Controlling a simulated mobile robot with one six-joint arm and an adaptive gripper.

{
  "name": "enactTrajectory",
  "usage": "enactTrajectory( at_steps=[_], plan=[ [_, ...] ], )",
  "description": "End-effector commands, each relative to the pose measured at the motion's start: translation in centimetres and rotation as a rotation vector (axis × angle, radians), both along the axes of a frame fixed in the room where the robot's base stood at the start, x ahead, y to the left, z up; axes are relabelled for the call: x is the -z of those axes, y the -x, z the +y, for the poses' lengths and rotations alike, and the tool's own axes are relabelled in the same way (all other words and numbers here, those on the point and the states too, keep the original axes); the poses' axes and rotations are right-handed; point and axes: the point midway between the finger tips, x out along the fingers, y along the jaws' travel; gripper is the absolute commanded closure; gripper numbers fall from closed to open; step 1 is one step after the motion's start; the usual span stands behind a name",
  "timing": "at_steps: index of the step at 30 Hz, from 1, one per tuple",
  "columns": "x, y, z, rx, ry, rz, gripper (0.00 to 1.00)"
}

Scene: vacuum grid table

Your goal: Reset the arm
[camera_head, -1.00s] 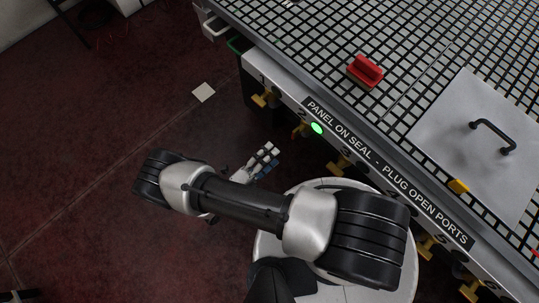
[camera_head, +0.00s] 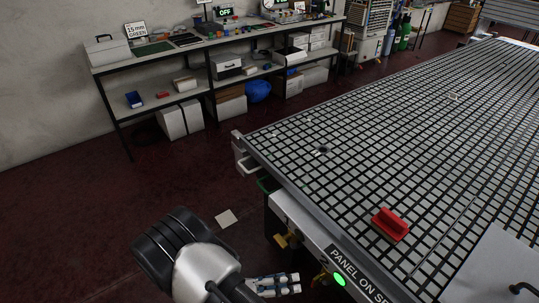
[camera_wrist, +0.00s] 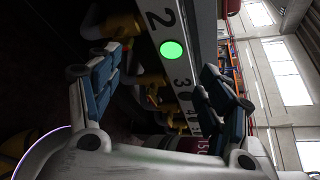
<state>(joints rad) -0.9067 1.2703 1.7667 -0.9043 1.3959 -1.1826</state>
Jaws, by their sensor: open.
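My gripper shows in the wrist view (camera_wrist: 160,95) with its two blue-padded fingers spread apart and nothing between them. In the head view my gripper (camera_head: 284,285) is at the bottom edge, partly cut off, beside the front edge of the grid table (camera_head: 345,170). My arm is partly out of the frame there. Beyond the fingers, the wrist view shows the table's front panel with the numbers 2, 3 and 4, a lit green light (camera_wrist: 172,50) and yellow valve handles (camera_wrist: 122,25). The gripper appears apart from them.
A red block with a handle (camera_head: 390,225) rests on the grid. A grey panel (camera_head: 495,268) with a black handle lies at the lower right. A workbench (camera_head: 205,40) with boxes stands at the back wall. The floor left of the table is mostly clear, with a pale square (camera_head: 226,218).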

Motion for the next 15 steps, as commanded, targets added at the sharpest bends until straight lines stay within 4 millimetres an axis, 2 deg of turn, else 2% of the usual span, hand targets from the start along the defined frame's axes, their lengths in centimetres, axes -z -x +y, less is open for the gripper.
enactTrajectory(
  at_steps=[1, 3, 8, 15],
  plan=[
    [-2.3, -0.5, -0.3, 0.084, -0.071, -0.069, 0.28],
    [-4.8, -0.7, -0.8, 0.196, -0.161, -0.163, 0.28],
    [-10.4, -0.7, -2.4, 0.458, -0.346, -0.383, 0.28],
    [-17.8, 0.8, -5.1, 0.867, -0.586, -0.731, 0.28]
  ],
)
